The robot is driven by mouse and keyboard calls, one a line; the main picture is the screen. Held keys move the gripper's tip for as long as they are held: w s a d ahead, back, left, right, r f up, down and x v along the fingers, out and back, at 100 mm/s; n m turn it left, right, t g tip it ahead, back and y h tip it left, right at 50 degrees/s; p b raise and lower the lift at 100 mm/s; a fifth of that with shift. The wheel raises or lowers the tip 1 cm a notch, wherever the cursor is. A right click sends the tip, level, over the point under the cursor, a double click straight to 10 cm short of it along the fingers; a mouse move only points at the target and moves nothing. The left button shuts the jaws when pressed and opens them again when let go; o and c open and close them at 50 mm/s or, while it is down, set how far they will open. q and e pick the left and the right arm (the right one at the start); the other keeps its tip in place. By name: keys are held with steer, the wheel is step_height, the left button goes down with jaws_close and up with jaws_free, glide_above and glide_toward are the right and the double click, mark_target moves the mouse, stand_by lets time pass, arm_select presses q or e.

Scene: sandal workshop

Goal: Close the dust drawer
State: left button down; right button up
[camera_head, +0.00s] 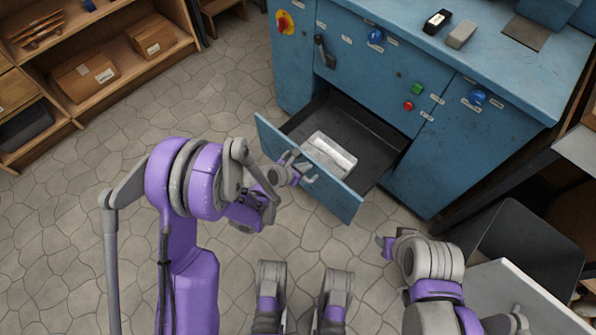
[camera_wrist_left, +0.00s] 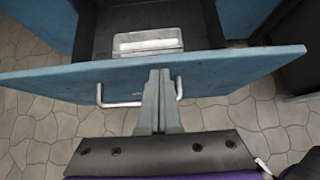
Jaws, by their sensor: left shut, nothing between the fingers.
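The blue dust drawer (camera_head: 360,206) is pulled out of the blue machine cabinet, its dark inside showing. A pale metallic block-like thing (camera_head: 329,153) lies in it and also shows in the left wrist view (camera_wrist_left: 148,42). The drawer front (camera_wrist_left: 235,68) has a grey bar handle (camera_wrist_left: 112,103). My left gripper (camera_head: 296,170) is shut and empty at the front's outer face, by the handle. In the left wrist view its fingers (camera_wrist_left: 160,88) lie across the handle's span; whether they touch the front I cannot tell.
The cabinet (camera_head: 440,165) carries knobs and buttons. A black and a grey small block (camera_head: 461,35) lie on its top. Wooden shelves with cardboard boxes (camera_head: 85,76) stand at the left. A dark panel (camera_head: 527,245) is at the right. The stone floor left of the drawer is clear.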

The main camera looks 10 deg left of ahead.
arm_select(q)
steer(key=shift+w+d, duration=0.2)
steer(key=shift+w, duration=0.05)
